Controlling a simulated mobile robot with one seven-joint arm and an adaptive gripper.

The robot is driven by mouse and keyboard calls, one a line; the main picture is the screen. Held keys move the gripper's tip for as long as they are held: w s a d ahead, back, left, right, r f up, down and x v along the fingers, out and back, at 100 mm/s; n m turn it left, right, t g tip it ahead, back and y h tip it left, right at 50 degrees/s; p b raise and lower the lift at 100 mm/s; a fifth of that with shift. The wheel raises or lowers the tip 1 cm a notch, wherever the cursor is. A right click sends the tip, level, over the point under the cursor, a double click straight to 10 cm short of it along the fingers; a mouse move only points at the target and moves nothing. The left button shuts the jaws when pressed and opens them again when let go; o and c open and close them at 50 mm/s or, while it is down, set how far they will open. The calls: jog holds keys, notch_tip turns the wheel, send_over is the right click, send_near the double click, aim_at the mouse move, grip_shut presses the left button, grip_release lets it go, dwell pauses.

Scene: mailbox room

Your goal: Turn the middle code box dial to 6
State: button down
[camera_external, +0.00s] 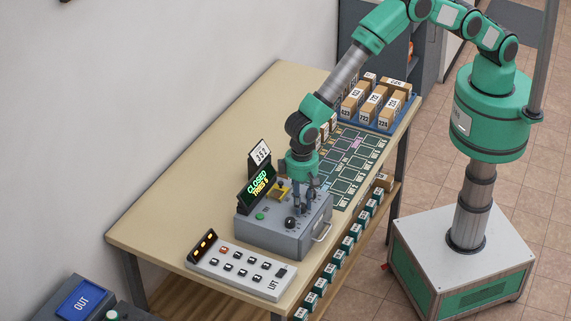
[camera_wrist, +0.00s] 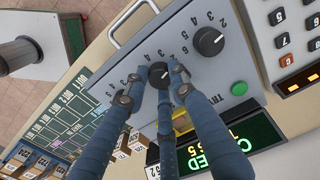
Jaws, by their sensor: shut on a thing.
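The grey code box (camera_external: 262,238) stands on the table with a green-lettered screen reading CLOSED (camera_external: 259,183). My gripper (camera_external: 307,208) points down over the box. In the wrist view my gripper (camera_wrist: 157,80) has its blue fingers on both sides of a black dial (camera_wrist: 158,74), shut on it. Another black dial (camera_wrist: 207,41) stands free beside it, with numbers around it; it also shows in the external view (camera_external: 290,222). Further numbers show on the other side, where my finger hides part of the panel. The held dial's setting is not clear.
A green button (camera_wrist: 239,88) is on the box, and a handle (camera_external: 322,232) is on its side. A keypad panel marked LIFT (camera_external: 243,270) lies in front. Boxed parcels in a blue tray (camera_external: 384,127) stand behind a dark numbered mat (camera_external: 350,175).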

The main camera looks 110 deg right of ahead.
jog(key=n+b, duration=0.2)
jog(key=n, duration=0.1)
jog(key=n+b, duration=0.1)
jog(key=n, duration=0.3)
jog(key=shift+b, duration=0.35)
jog(key=n+b, duration=0.1)
jog(key=n, duration=0.3)
jog(key=shift+w+n, duration=0.1)
jog(key=shift+n, duration=0.2)
jog(key=n+b, duration=0.1)
jog(key=n, duration=0.2)
jog(key=shift+n, duration=0.4)
jog(key=n+b, duration=0.1)
jog(key=n, duration=0.2)
jog(key=shift+n, duration=0.3)
jog(key=n, duration=0.4)
jog(key=shift+n, duration=0.3)
jog(key=n, duration=0.3)
jog(key=shift+n+b, duration=0.3)
jog(key=shift+b, duration=0.1)
jog(key=shift+r+n, duration=0.1)
jog(key=shift+n, duration=1.7)
